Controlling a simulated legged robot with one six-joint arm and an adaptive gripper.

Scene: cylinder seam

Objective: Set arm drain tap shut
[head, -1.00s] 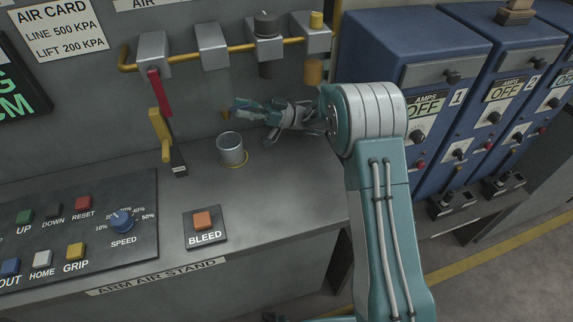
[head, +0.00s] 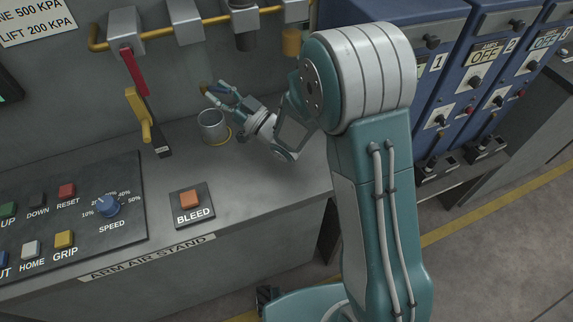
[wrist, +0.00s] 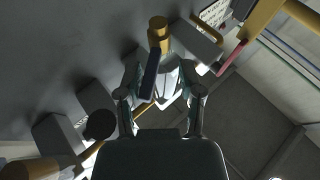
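The drain tap shows in the wrist view as a brass spout (wrist: 158,32) with a dark lever (wrist: 149,76) in front of a pale metal block. My gripper (wrist: 160,98) is open, with one finger on each side of the lever. I cannot tell whether either finger touches it. In the head view my gripper (head: 222,92) reaches left above a metal cup (head: 212,126). The brass spout (head: 203,87) shows just beyond its fingertips. The lever is hidden there by the fingers.
A brass pipe with several grey valve blocks (head: 183,22) runs above. A red lever (head: 134,72) and a yellow lever (head: 138,112) stand to the left. A BLEED button (head: 190,198) and a control panel (head: 75,208) sit on the bench. Blue cabinets (head: 458,60) stand right.

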